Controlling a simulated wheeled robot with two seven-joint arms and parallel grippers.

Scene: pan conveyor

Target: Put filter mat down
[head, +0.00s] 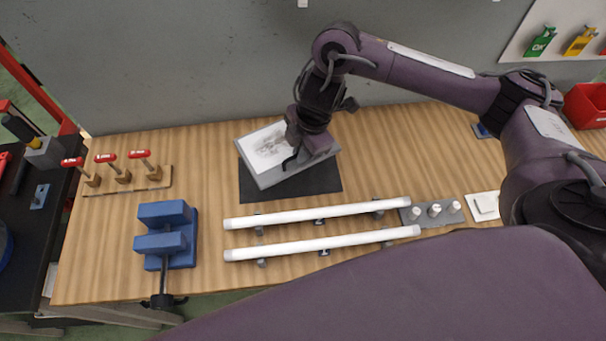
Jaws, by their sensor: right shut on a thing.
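The filter mat (264,146) is a flat rectangular panel with a grey edge and a white face with dark smudges. It sits at an angle over a dark rectangular pad (325,186) on the wooden table. My right gripper (293,153) comes from above and is shut on the filter mat near its right part. The gripper hides part of the face. I cannot tell whether the mat touches the pad or hangs just above it. My left gripper is not in view.
Two white tubes (315,213) lie on small supports in front of the pad. A blue vise (166,237) stands front left, red-handled clamps (122,174) back left. A grey block with white pegs (434,213) is at right. Bare wood (205,165) lies left of the pad.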

